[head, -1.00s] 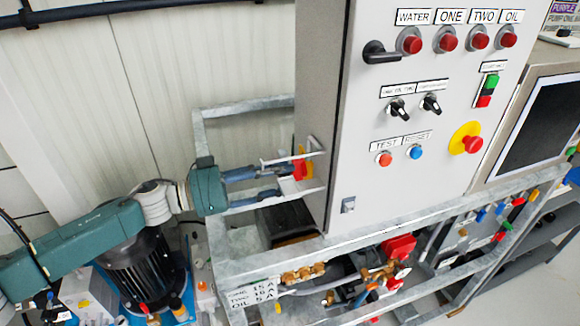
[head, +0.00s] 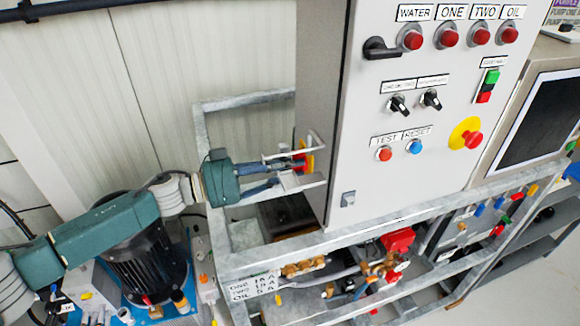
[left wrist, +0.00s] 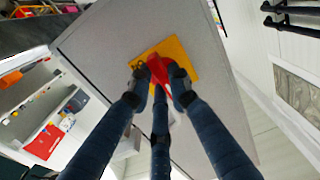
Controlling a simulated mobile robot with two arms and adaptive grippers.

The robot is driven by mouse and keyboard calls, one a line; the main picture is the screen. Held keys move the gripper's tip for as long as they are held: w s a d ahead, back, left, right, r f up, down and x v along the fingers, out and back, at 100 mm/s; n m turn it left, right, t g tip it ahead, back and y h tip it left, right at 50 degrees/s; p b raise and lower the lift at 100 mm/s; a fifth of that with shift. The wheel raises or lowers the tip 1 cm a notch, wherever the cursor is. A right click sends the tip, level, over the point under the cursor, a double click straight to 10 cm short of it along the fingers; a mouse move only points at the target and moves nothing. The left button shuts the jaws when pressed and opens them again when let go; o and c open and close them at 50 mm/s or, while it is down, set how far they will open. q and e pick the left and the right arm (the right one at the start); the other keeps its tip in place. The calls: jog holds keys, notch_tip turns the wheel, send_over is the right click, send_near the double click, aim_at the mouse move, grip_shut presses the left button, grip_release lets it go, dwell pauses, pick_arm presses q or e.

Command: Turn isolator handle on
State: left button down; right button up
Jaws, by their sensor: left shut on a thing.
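The isolator handle is red on a yellow plate (left wrist: 183,55), on the side of the grey control cabinet (head: 420,180). In the head view the red handle (head: 299,162) shows at the cabinet's left side, partly hidden by pale guard brackets. My left gripper (head: 285,172) reaches it from the left, its fingers between the brackets. In the left wrist view the fingers (left wrist: 160,80) are closed around the red handle (left wrist: 157,68), which looks tilted relative to the plate. My right gripper does not show.
Galvanised frame rails (head: 340,240) run below and behind the cabinet. A dark motor (head: 147,255) stands under my left arm. The cabinet front carries lamps, switches and a yellow-ringed red stop button (head: 473,139). A pale panelled wall (head: 200,50) is behind.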

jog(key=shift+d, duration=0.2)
pick_arm(q)
jog(key=shift+w+a+f+m+b, duration=0.15)
jog(key=shift+m+b, duration=1.2)
jog(key=shift+m, duration=1.6)
jog(key=shift+w+d+r+m+b, duration=0.1)
jog(key=shift+m+b, duration=1.2)
jog(key=shift+m, duration=1.7)
jog(key=shift+w+a+f+m+b, duration=0.15)
jog(key=shift+m+b, duration=1.2)
jog(key=shift+m, duration=1.6)
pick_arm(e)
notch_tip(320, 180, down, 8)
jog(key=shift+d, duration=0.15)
pick_arm(q)
jog(key=c, duration=1.6)
grip_release()
jog(key=shift+r, duration=0.1)
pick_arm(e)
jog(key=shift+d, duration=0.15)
